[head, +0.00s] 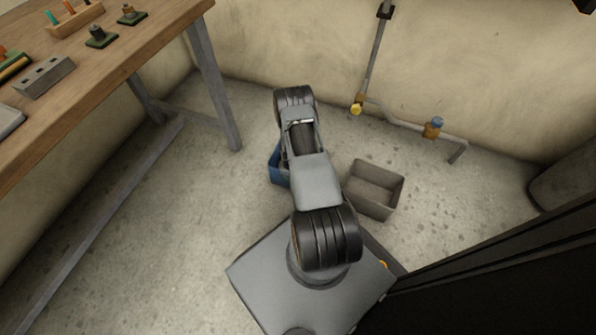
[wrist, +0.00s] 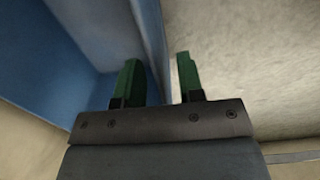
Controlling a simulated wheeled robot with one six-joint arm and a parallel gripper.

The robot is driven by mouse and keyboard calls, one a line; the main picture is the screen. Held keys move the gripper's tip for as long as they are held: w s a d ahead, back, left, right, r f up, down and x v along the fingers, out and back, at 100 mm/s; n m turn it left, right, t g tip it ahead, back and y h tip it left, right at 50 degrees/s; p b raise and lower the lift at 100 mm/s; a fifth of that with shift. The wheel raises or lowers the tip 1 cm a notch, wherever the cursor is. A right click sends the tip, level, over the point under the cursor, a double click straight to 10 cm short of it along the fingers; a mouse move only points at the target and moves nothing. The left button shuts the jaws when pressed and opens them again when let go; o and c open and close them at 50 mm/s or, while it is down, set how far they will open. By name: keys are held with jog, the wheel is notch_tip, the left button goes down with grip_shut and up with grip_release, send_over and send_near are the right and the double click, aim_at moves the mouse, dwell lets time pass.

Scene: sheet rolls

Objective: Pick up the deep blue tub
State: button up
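The deep blue tub (head: 276,166) stands on the floor, mostly hidden behind my arm in the head view. In the wrist view the tub (wrist: 60,50) fills the left side, and its wall runs up between the fingers. My gripper (wrist: 158,80) has two green fingers spread apart. The left finger is on the inner side of the tub's wall and the right finger is on the outer side, over the floor. Gaps show between the fingers and the wall. The gripper is hidden in the head view.
A grey-brown bin (head: 375,189) stands on the floor right of my arm. A wooden workbench (head: 150,35) with metal legs is at the left. A pipe with valves (head: 395,118) runs along the back wall. Bare floor lies between the bench and my base.

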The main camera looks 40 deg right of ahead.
jog(key=shift+r, duration=0.1)
grip_shut()
dwell(1.2)
